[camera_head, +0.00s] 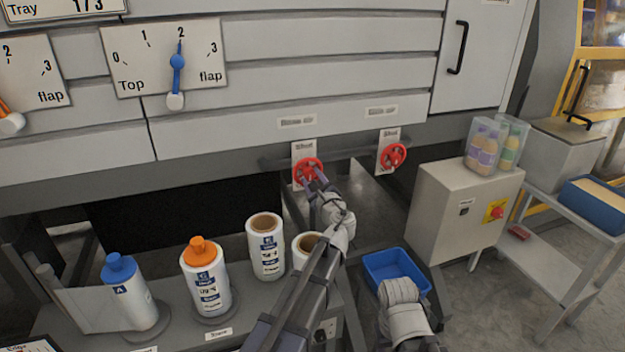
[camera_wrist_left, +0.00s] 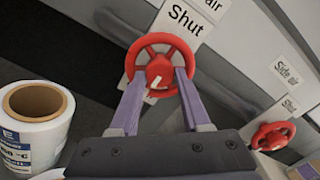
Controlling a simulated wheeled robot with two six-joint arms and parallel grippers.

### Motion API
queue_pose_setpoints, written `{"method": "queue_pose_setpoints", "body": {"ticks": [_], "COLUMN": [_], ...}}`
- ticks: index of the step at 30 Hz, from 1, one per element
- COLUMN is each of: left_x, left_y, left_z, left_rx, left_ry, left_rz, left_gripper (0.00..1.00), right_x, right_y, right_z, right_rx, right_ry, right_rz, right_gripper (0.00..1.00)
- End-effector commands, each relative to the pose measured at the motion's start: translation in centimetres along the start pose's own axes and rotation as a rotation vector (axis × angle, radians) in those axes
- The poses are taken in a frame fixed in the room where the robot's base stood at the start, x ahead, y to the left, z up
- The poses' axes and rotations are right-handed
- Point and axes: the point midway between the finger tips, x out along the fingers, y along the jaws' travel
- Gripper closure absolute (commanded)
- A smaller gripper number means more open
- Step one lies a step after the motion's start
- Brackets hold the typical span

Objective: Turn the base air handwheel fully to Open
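The base air handwheel is the left red wheel (camera_head: 308,171), under a small plate whose wording is too blurred to read in the head view. It also shows in the left wrist view (camera_wrist_left: 161,46), in front of a white label (camera_wrist_left: 180,25) reading "Shut". A white mark on the wheel points down and slightly left. My left gripper (camera_head: 312,178) is at this wheel. Its two fingers are apart, their tips overlapping the lower left and lower right of the rim (camera_wrist_left: 160,80). I cannot tell if they touch it. My right gripper is out of view.
A second red handwheel (camera_head: 394,156), labelled "Side air", sits to the right. A grey cabinet (camera_head: 455,205) and a blue bin (camera_head: 372,268) stand at right. White rolls and bottles (camera_head: 265,250) stand on a low shelf at left.

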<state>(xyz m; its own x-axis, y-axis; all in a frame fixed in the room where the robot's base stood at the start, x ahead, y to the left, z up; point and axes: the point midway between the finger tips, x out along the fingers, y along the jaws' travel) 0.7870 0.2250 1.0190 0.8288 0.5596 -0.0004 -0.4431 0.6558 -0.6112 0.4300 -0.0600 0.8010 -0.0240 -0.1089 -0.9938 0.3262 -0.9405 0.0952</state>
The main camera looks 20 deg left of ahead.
Motion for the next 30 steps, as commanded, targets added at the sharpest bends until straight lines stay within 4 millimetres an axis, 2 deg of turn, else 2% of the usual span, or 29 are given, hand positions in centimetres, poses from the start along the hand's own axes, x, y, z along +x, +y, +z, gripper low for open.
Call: {"method": "queue_pose_setpoints", "body": {"ticks": [1,8,17,24,30], "left_x": [-0.1,-0.1,-0.6,-4.4,-7.0], "left_y": [0.1,0.0,0.0,0.1,0.1], "left_z": [0.0,0.0,0.0,0.1,0.0], "left_rx": [-0.001,-0.001,-0.001,-0.001,-0.001], "left_ry": [0.001,0.0,0.0,0.002,0.001], "left_rz": [0.001,0.0,-0.001,-0.002,-0.001], "left_gripper": [0.48,0.24,0.24,0.24,0.24], "right_x": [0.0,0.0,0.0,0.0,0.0], "right_y": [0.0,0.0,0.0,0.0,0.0], "right_z": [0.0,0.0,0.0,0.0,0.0], "right_rx": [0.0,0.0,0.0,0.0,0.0], "right_ry": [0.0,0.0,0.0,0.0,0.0], "right_rz": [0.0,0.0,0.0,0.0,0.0], "right_gripper": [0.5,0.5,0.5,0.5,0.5]}}
